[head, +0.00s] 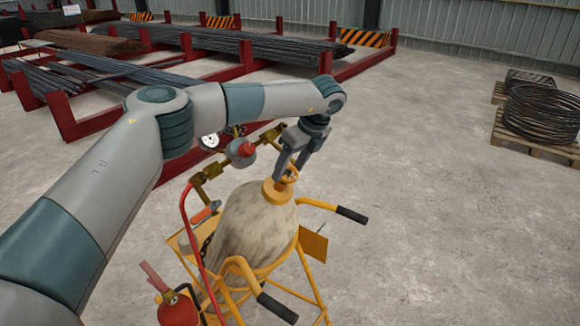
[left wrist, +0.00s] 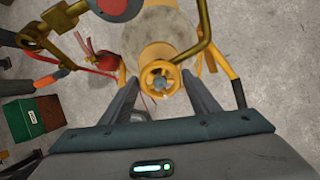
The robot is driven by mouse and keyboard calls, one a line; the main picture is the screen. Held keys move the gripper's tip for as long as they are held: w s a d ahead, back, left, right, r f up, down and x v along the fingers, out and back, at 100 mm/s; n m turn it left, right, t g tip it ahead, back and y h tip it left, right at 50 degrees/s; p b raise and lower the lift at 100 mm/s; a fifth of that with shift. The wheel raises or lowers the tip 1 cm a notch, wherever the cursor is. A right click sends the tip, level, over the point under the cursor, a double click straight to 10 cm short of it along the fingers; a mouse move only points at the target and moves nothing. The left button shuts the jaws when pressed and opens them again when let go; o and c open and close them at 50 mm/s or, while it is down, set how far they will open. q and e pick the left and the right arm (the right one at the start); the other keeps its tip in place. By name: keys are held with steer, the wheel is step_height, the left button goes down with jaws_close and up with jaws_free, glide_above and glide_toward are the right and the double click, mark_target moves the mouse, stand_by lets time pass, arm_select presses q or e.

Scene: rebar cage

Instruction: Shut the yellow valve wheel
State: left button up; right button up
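The yellow valve wheel (left wrist: 160,78) is a small spoked ring with a grey hub, on the yellow neck of a pale, worn cylinder (head: 252,225). In the left wrist view it sits just beyond and between the tips of my left gripper (left wrist: 161,92). The fingers stand apart on either side of it, and I cannot tell whether they touch its rim. In the head view my left gripper (head: 285,176) points down at the cylinder's top, and its fingers partly hide the wheel. My right gripper is in neither view.
The cylinder stands in a yellow cart with black-gripped handles (head: 352,214). A brass regulator with a red knob (head: 241,148) and red hose (head: 187,225) sits left of the wheel. A fire extinguisher (head: 178,309) hangs at the cart's front.

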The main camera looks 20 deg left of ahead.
arm_select(q)
steer(key=c, duration=0.5)
